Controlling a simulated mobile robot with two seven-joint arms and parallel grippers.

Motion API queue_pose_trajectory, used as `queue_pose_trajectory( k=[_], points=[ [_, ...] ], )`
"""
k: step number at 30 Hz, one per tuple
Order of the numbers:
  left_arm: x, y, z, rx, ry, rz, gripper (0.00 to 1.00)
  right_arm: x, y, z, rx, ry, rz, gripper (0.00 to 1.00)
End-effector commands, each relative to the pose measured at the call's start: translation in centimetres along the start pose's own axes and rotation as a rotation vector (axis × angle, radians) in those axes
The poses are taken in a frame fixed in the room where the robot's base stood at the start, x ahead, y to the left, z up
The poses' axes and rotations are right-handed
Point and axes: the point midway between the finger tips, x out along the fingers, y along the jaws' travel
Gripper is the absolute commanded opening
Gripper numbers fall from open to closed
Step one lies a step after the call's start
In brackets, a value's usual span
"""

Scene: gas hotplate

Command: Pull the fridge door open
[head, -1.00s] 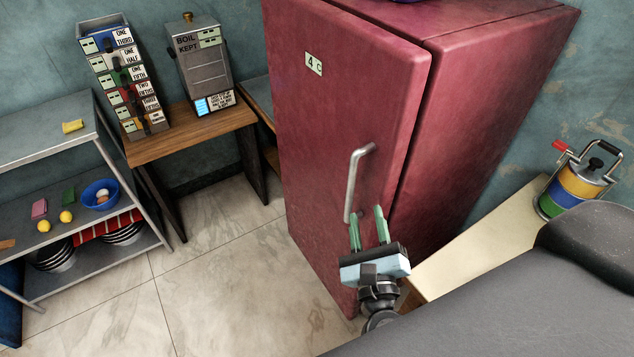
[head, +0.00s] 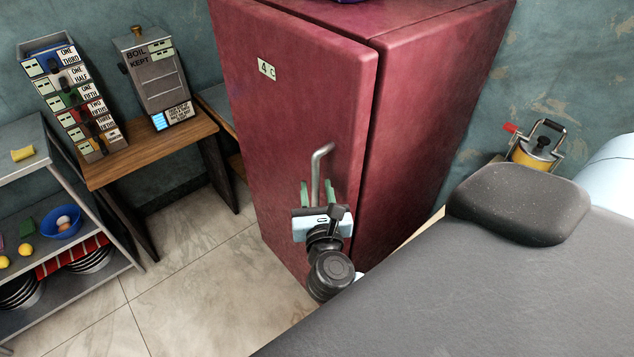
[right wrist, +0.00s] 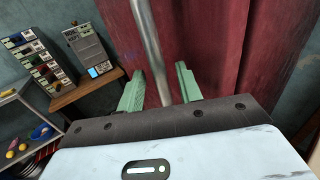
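The red fridge stands in the middle of the head view, and its door (head: 283,110) looks closed or nearly so. The metal bar handle (head: 316,172) is upright on the door's right part. My right gripper (head: 317,190) is at the handle's lower part, with its green fingers apart. In the right wrist view the handle (right wrist: 152,55) runs down between the two open fingertips (right wrist: 159,72); I cannot tell if either finger touches it. The handle's lower end is hidden behind the gripper. My left gripper is not in view.
A wooden table (head: 150,152) with a labelled rack (head: 75,100) and a grey box (head: 152,80) stands left of the fridge. A metal shelf (head: 90,280) with a blue bowl (head: 62,222) is at far left. A banded canister (head: 533,150) stands right. Floor before the fridge is clear.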

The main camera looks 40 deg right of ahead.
Motion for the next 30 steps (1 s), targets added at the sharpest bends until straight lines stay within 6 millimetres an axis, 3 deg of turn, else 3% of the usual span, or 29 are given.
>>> queue_pose_trajectory(
  k=[6,15,24,30],
  points=[
    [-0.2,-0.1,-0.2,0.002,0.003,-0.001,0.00,1.9,0.0,0.1,0.000,-0.001,0.001,0.35],
    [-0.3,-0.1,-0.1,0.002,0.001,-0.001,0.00,2.2,0.0,-0.1,-0.001,0.001,0.001,0.35],
    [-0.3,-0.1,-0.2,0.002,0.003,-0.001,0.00,2.1,0.0,-0.1,-0.001,0.001,0.001,0.00],
    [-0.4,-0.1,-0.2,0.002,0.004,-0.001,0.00,2.1,0.0,-0.1,-0.001,0.001,0.001,0.00]
  ],
)
